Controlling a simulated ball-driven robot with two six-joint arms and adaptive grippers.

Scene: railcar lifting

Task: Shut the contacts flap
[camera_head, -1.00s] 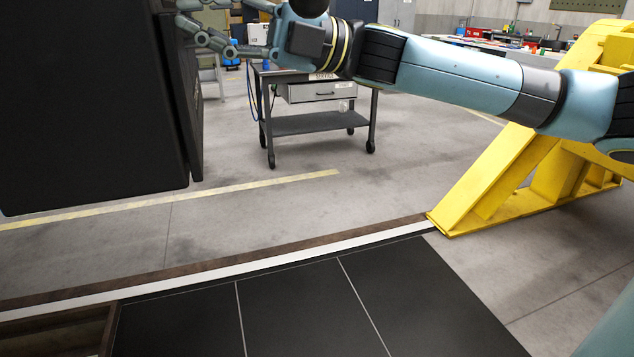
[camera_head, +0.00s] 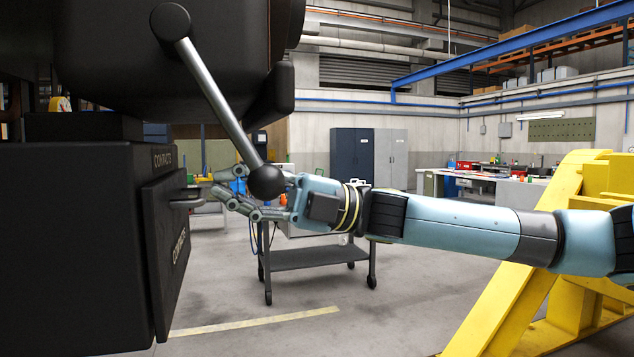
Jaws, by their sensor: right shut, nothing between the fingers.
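The contacts flap (camera_head: 166,250) is a black panel lettered CONTACTS on the right side of a large black box (camera_head: 60,250). It stands slightly out from the box's face, and I cannot tell whether it is fully shut. A small grey handle (camera_head: 187,204) sticks out from it to the right. My right gripper (camera_head: 214,188) comes in from the right, shut and empty, with its fingertips close to the handle. I cannot tell if they touch it. My left gripper is not in view.
A grey lever (camera_head: 215,95) with black ball ends hangs from the black body above, its lower knob partly covering my right gripper. A grey cart (camera_head: 310,257) stands behind. A yellow frame (camera_head: 570,250) stands at the right. The floor between is clear.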

